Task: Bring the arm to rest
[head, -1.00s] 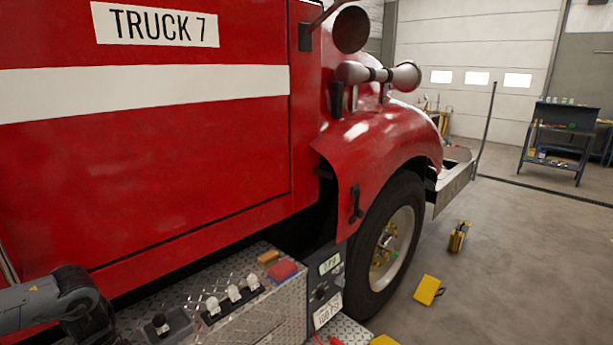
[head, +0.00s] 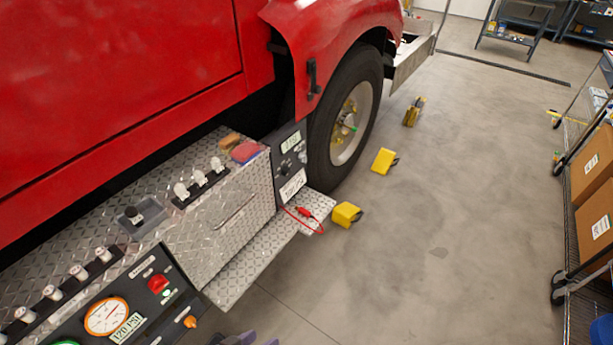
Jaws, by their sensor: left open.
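My left gripper (head: 245,339) shows only as grey-purple tips at the bottom edge of the head view. Its tips are apart and nothing shows between them. It is below the diamond-plate step of the red truck (head: 120,110), over the concrete floor in the picture. The rest of the left arm is out of the frame. My right gripper is not in view.
The control panel (head: 135,310) with a gauge and a red button is at lower left. A red cable (head: 305,212) lies on the step (head: 245,265). Yellow wheel chocks (head: 346,214) stand on the open floor. A shelf cart with boxes (head: 590,170) is at right.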

